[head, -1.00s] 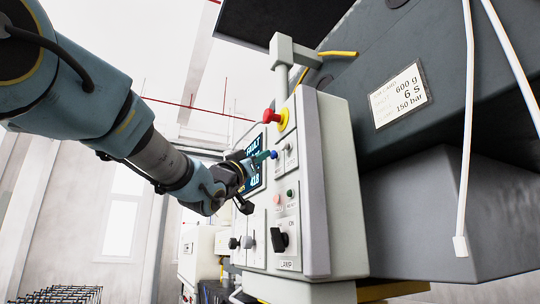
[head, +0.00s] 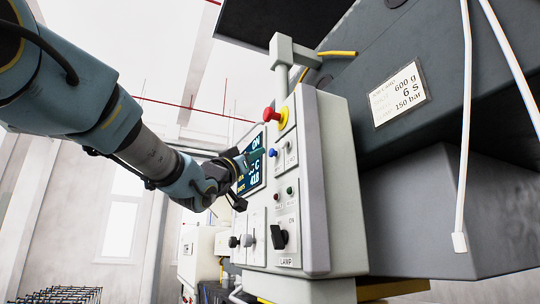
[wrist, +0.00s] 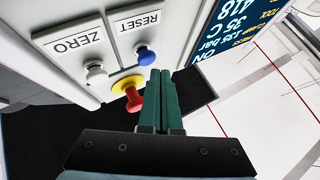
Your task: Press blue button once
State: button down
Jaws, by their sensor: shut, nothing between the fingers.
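The blue button (head: 272,153) is on the front of the pale control panel (head: 315,180). In the wrist view the blue button (wrist: 146,55) sits by a plate reading RESET (wrist: 139,22). My gripper (head: 259,154) is shut and empty, its green fingers pointing at the panel. In the head view a small gap shows between the fingertips and the blue button. In the wrist view the fingertips of my gripper (wrist: 161,73) are just below and right of the button, which is fully visible.
A red mushroom button (head: 268,114) on a yellow base is above the blue one. A white button (wrist: 96,74) by a ZERO plate (wrist: 74,40) is beside it. A screen (head: 251,165) reads ON. Black rotary switch (head: 279,237) and knobs (head: 247,240) are lower.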

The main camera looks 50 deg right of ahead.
jog(key=shift+w+a+b, duration=0.25)
jog(key=shift+w+a, duration=0.05)
jog(key=shift+a, duration=0.5)
jog(key=shift+w+a+b, duration=0.2)
jog(key=shift+w+a, duration=0.15)
jog(key=shift+a, duration=0.4)
jog(key=shift+w+a+b, duration=0.25)
jog(key=shift+w+a, duration=0.05)
jog(key=shift+a, duration=0.5)
